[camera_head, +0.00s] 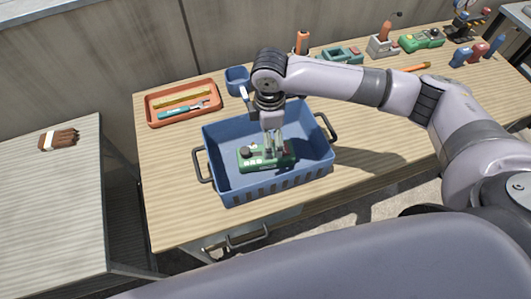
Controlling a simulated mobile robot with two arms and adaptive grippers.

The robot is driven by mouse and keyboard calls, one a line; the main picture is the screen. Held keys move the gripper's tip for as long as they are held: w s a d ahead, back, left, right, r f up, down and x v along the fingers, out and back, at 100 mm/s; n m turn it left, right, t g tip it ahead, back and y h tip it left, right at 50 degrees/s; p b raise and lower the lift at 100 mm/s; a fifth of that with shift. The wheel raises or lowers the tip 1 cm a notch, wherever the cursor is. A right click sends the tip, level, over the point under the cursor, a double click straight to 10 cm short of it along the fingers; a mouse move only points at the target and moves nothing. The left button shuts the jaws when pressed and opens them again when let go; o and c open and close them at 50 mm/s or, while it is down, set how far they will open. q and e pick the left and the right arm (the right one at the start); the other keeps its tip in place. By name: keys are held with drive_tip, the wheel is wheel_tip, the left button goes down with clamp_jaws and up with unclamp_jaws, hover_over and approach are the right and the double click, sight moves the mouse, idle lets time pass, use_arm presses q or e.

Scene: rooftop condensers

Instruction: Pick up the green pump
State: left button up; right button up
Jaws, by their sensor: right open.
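A green device with a dark knob and light markings, which looks like the green pump (253,160), lies in the blue basket (230,188). My right gripper (273,148) points straight down into the basket with its fingers open at the green pump. The fingers overlap the pump's middle in the picture; I cannot tell whether they touch it. Part of the pump is hidden behind the fingers. A second, similar green device (422,40) stands at the back right of the wooden table. My left gripper is not in view.
The basket has black handles and stands on the wooden table (170,190). An orange tray (183,120) with tools and a small blue cup (237,80) are behind it. Several tools line the back edge. A brown bundle (58,139) lies on the left table.

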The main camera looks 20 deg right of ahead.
sight(256, 162)
drive_tip(key=f, duration=0.4)
drive_tip(key=shift+w, duration=0.25)
wheel_tip(256, 162, down, 2)
drive_tip(key=shift+f+p, duration=0.2)
drive_tip(key=shift+p, duration=0.15)
drive_tip(key=shift+a+f, duration=0.1)
drive_tip(key=shift+f, duration=0.15)
drive_tip(key=f, duration=0.2)
drive_tip(key=f+p, duration=0.1)
drive_tip(key=shift+w+a+f, duration=0.15)
drive_tip(key=shift+a+f, duration=0.05)
drive_tip(key=shift+f, duration=0.65)
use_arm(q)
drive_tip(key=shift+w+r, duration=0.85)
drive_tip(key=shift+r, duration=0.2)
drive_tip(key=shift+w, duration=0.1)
use_arm(e)
drive_tip(key=shift+c, duration=0.4)
